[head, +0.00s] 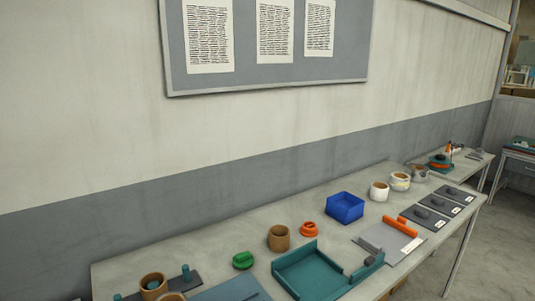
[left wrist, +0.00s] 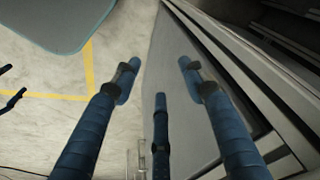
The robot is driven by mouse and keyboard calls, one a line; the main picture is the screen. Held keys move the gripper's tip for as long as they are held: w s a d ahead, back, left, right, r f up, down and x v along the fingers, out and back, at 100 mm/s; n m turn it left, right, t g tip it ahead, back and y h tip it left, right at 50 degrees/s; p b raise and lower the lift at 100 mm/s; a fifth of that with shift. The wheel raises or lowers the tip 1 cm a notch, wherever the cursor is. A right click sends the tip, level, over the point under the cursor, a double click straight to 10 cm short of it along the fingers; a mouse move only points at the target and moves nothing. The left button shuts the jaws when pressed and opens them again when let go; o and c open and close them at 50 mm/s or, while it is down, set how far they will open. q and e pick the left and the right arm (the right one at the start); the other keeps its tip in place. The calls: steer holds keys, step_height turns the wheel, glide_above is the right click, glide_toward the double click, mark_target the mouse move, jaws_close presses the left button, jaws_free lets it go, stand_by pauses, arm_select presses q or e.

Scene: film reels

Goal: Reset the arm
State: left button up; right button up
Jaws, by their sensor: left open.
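My left gripper (left wrist: 158,72) is in the left wrist view, with its dark blue fingers spread wide apart. It is open and nothing is between the fingers. A third dark blue finger shows lower down, between the two longer ones. Neither arm shows in the head view, and my right gripper is in no view.
A long grey table (head: 225,228) runs along the wall. It carries a blue bin (head: 345,207), a teal tray (head: 310,270), a green piece (head: 243,260), a brown cup (head: 279,238) and orange parts. Pale floor (left wrist: 40,115) with a yellow line lies below the left gripper.

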arm_select(q)
steer(key=s+f+b, duration=0.1)
steer(key=s+f, duration=0.2)
steer(key=f, duration=0.4)
steer(key=s+a+f+g+b, duration=0.1)
steer(key=s+f, duration=0.2)
steer(key=f, duration=0.3)
steer(key=s+f+b, duration=0.1)
steer(key=s+f, duration=0.1)
steer(key=f, duration=0.5)
steer(key=s+a+f+b, duration=0.2)
steer(key=s+f, duration=0.7)
steer(key=s, duration=0.2)
steer(key=shift+s+a+f+g, duration=0.2)
steer(key=shift+s+f+g, duration=0.2)
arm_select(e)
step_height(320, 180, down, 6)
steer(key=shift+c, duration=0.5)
